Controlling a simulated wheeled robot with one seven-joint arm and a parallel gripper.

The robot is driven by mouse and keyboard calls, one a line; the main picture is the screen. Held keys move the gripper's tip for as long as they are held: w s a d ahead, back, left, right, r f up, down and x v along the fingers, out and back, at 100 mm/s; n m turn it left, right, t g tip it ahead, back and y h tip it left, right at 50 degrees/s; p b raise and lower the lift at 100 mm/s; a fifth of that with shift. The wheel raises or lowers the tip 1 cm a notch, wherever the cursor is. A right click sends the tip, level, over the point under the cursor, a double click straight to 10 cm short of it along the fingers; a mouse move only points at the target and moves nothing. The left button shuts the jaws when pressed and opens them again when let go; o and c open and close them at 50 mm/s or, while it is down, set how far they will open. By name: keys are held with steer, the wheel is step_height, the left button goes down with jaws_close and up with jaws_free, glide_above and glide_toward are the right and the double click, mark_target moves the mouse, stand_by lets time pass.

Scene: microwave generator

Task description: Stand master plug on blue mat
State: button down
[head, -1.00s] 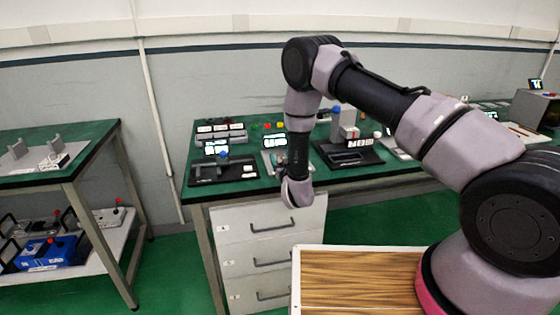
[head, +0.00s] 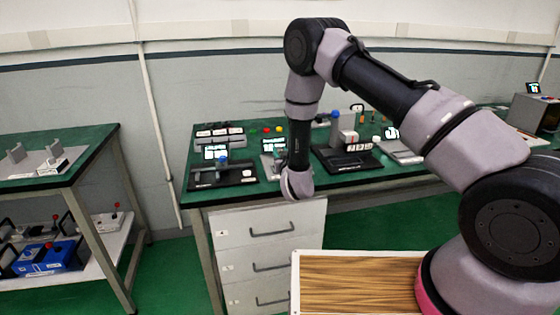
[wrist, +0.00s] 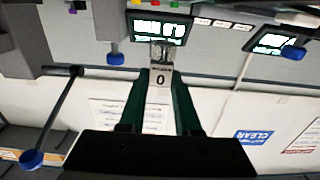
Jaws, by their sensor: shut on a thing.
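My gripper (wrist: 161,84) shows in the wrist view with its two dark green fingers closed on a small pale plug (wrist: 160,94) marked 0. I take this to be the master plug. Its far end looks grey and lies against the view of a lit screen, so I cannot tell whether it touches anything. In the head view the end of my arm (head: 297,184) hangs in front of the bench edge, above the drawers. The fingers and the plug are too small or hidden there. I cannot make out a blue mat in either view.
A drawer cabinet (head: 268,232) stands below. A second table (head: 95,143) at left holds grey brackets, with a blue box (head: 42,256) on its lower shelf. Green floor lies between the tables.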

step_height(320, 180, up, 5)
steer(key=d+m+h, duration=0.2)
steer(key=d+h, duration=0.2)
steer(key=d, duration=2.2)
steer(key=s+d+r+m+h, duration=0.1)
steer(key=s+d+r, duration=0.2)
steer(key=s+d, duration=0.4)
steer(key=shift+d+r+t, duration=0.15)
steer(key=shift+r+t, duration=0.1)
steer(key=shift+t, duration=0.05)
steer(key=shift+w+d, duration=0.1)
